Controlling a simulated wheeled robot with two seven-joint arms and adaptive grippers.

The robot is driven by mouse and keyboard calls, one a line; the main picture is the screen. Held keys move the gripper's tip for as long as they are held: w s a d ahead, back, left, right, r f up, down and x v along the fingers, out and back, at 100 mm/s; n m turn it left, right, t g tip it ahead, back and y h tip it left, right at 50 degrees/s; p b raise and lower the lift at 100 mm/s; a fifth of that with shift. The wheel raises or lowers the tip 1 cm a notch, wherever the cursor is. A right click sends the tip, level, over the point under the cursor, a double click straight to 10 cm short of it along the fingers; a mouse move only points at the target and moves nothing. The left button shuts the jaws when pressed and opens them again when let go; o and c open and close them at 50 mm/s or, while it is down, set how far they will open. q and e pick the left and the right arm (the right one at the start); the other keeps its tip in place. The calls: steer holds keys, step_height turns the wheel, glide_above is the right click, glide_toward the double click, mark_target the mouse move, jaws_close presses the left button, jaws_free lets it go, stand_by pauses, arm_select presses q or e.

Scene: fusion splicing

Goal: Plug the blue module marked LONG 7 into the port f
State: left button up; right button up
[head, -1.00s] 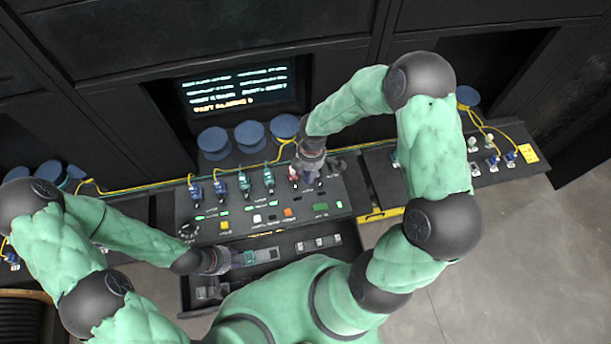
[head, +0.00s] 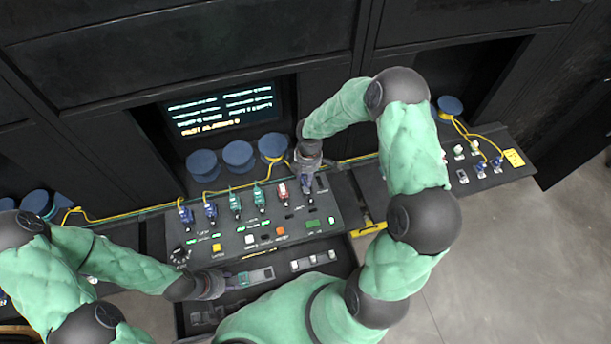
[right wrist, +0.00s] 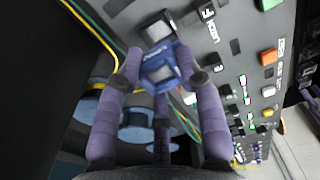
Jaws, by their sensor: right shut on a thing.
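My right gripper (head: 309,182) is above the far right part of the sloped panel, right of the red module (head: 282,190). In the right wrist view my right gripper (right wrist: 160,72) is shut on a blue module (right wrist: 158,76) with a pale window; its marking is too blurred to read. The module's far end is close to a port (right wrist: 156,28) beside the letter F; I cannot tell if it has entered. My left gripper (head: 228,282) is low over the drawer, by a grey piece (head: 256,275); its fingers are too small to read.
Blue modules (head: 185,214) and green modules (head: 235,206) with yellow cables stand left of the red one. An open drawer (head: 340,268) lies below the panel. A lit screen (head: 220,108) and blue round spools (head: 238,155) are behind.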

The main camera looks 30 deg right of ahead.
arm_select(q)
steer(key=shift+f+b, duration=1.55)
steer(key=shift+f, duration=0.25)
arm_select(e)
steer(key=shift+f, duration=2.2)
arm_select(q)
steer(key=shift+f+b, duration=0.45)
